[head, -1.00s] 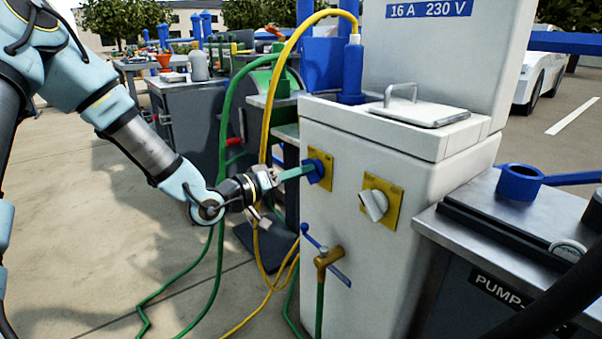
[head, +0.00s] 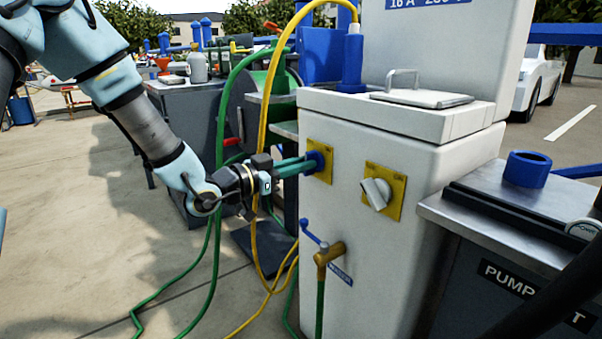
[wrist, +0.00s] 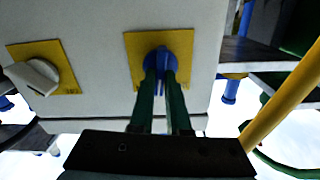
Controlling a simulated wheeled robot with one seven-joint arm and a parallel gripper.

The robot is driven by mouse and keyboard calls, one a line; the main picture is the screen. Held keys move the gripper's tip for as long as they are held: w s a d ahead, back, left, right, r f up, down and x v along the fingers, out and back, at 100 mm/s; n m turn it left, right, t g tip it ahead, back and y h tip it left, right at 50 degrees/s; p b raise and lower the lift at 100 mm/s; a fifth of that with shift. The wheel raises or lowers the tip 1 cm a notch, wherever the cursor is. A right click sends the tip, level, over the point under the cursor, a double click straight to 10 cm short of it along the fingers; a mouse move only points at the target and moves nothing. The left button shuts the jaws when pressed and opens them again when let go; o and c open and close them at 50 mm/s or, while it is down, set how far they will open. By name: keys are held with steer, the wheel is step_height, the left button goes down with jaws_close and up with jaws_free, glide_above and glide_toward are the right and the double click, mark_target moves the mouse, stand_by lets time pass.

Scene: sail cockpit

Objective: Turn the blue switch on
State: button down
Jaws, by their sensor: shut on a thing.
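The blue switch (head: 315,160) sits on a yellow plate (head: 324,174) on the side face of the white pedestal (head: 370,245). It also shows in the wrist view (wrist: 158,60), where its knob lies between my two green fingers. My gripper (head: 312,165) reaches in from the left, with its fingertips at the knob. In the wrist view my gripper (wrist: 160,82) is shut on the blue switch, one finger on each side of it. The fingers hide part of the knob, and I cannot read its marked position.
A white switch (head: 376,193) on its own yellow plate is to the right. A brass tap (head: 327,258) with a blue lever is below. A yellow cable (head: 262,110) and a green hose (head: 222,130) hang close to my gripper.

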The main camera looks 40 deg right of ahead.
steer(key=shift+s+f+m+b, duration=0.1)
steer(key=shift+m+b, duration=1.55)
steer(key=shift+m, duration=0.2)
steer(key=shift+s+f+m+b, duration=0.1)
steer(key=shift+m+b, duration=1.5)
steer(key=shift+m, duration=0.25)
steer(key=shift+r, duration=0.1)
steer(key=c, duration=0.9)
jaws_free()
steer(key=shift+a, duration=0.1)
steer(key=a, duration=0.3)
steer(key=a+p, duration=0.1)
steer(key=a, duration=0.3)
steer(key=a+p, duration=0.1)
steer(key=a, duration=0.2)
steer(key=shift+w+a, duration=0.35)
